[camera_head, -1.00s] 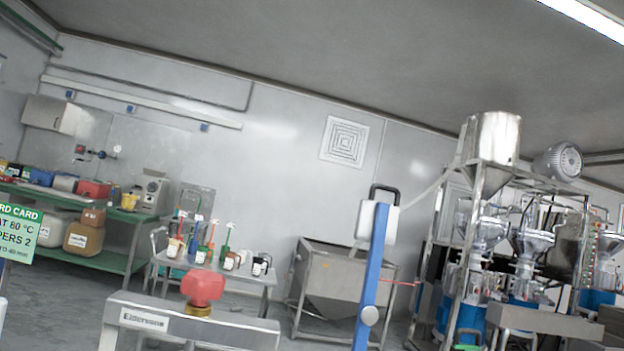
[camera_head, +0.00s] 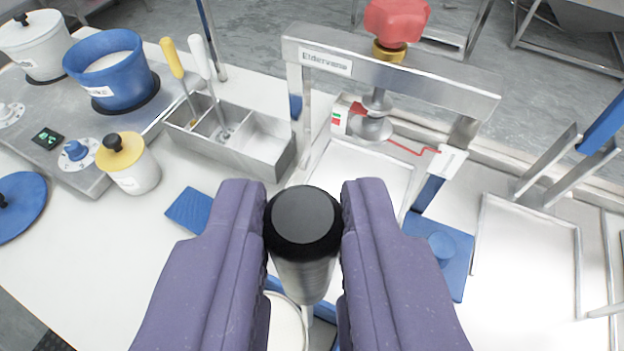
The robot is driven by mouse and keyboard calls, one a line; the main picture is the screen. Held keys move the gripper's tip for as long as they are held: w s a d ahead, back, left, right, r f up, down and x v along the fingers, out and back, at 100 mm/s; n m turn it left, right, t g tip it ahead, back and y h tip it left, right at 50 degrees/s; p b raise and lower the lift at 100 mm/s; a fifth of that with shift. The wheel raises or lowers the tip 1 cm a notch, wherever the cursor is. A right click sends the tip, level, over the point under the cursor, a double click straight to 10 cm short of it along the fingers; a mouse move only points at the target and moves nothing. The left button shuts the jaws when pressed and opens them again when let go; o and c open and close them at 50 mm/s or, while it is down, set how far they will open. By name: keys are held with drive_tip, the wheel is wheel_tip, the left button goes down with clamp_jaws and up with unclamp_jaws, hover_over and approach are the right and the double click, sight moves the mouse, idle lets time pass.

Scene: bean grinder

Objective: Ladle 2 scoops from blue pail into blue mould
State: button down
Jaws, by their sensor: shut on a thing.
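My gripper (camera_head: 303,190) has two purple fingers shut on an upright black-capped handle (camera_head: 304,222) with a grey shaft, seen from above; I take it for the ladle's. Its lower end is mostly hidden by the fingers. The blue pail (camera_head: 132,88) stands at the upper left on a steel hotplate unit, open, with pale contents. Below the handle, a round pale surface (camera_head: 286,328) with blue beside it shows between the fingers. It may be the blue mould filled with pale stuff, but I cannot tell.
A steel rack (camera_head: 255,150) holds yellow- and white-handled tools. A white pot (camera_head: 38,50), a yellow-lidded jar (camera_head: 135,172) and a blue lid (camera_head: 22,205) are left. A press frame (camera_head: 430,85) with red knob (camera_head: 396,20) stands behind. A tray (camera_head: 530,250) is right.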

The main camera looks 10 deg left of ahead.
drive_tip(key=shift+a+f+b, duration=0.15)
drive_tip(key=shift+a+b, duration=0.2)
drive_tip(key=shift+b, duration=0.35)
drive_tip(key=s+a+f+n+t+b, duration=0.2)
drive_tip(key=a+b, duration=0.4)
drive_tip(key=b, duration=0.7)
drive_tip(key=s+a+f+n+t+h+b, duration=0.1)
drive_tip(key=s+a+f+n+b, duration=0.4)
drive_tip(key=b, duration=0.9)
drive_tip(key=s+a+f+n+t+b, duration=0.4)
drive_tip(key=a+b, duration=0.5)
drive_tip(key=b, duration=0.4)
drive_tip(key=shift+s+a+f+h+b, duration=0.15)
drive_tip(key=shift+s+f+h+b, duration=0.2)
drive_tip(key=shift+s+f, duration=0.25)
drive_tip(key=shift+s+r, duration=0.1)
drive_tip(key=shift+r, duration=0.1)
